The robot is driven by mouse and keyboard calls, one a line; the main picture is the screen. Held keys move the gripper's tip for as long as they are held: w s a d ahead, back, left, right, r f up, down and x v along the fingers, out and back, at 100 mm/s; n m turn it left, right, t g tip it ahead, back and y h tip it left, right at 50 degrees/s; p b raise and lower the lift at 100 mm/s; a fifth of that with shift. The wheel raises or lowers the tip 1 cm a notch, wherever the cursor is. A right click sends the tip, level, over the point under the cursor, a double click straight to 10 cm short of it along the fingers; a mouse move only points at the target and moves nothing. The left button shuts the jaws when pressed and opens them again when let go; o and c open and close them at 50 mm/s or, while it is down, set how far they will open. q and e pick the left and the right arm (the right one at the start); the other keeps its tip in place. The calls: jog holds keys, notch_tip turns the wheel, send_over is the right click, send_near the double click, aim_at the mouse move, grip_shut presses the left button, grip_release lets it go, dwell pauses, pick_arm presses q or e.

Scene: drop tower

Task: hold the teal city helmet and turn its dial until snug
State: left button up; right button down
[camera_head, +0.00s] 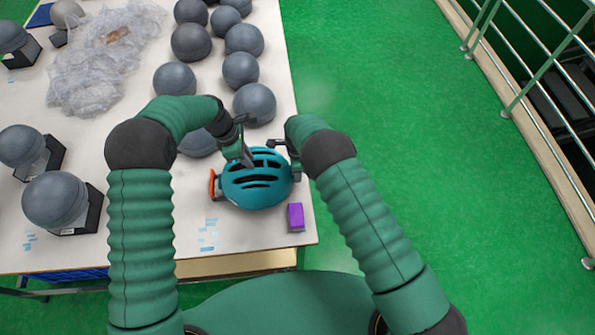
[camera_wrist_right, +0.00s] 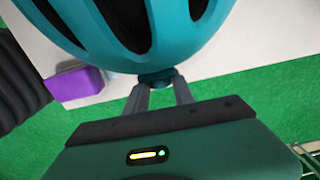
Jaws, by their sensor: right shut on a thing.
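The teal helmet (camera_head: 257,190), with dark vent slots, lies near the table's right edge and fills the top of the right wrist view (camera_wrist_right: 190,35). Its small teal dial (camera_wrist_right: 157,78) sits at the helmet's rim, between the fingertips of my right gripper (camera_wrist_right: 160,88), which is shut on it. In the head view my right gripper (camera_head: 285,150) is at the helmet's upper right. My left gripper (camera_head: 246,157) is at the helmet's upper left edge and appears to touch it; its finger gap is unclear. The dial is hard to make out in the head view.
A purple block (camera_head: 295,217) lies at the table corner, close to the helmet. An orange piece (camera_head: 212,184) is against the helmet's left side. Several grey balls (camera_head: 254,104) stand behind. The white table (camera_head: 140,225) ends just right of the helmet; green floor (camera_head: 400,90) lies beyond.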

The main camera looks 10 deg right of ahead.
jog(key=shift+w+f+g, duration=0.15)
jog(key=shift+f+g, duration=0.05)
jog(key=shift+g, duration=0.4)
jog(key=shift+r+g, duration=0.1)
jog(key=shift+g, duration=0.3)
jog(key=c, duration=1.1)
grip_release()
jog(key=shift+o, duration=0.2)
notch_tip(320, 180, up, 12)
jog(key=w, duration=0.2)
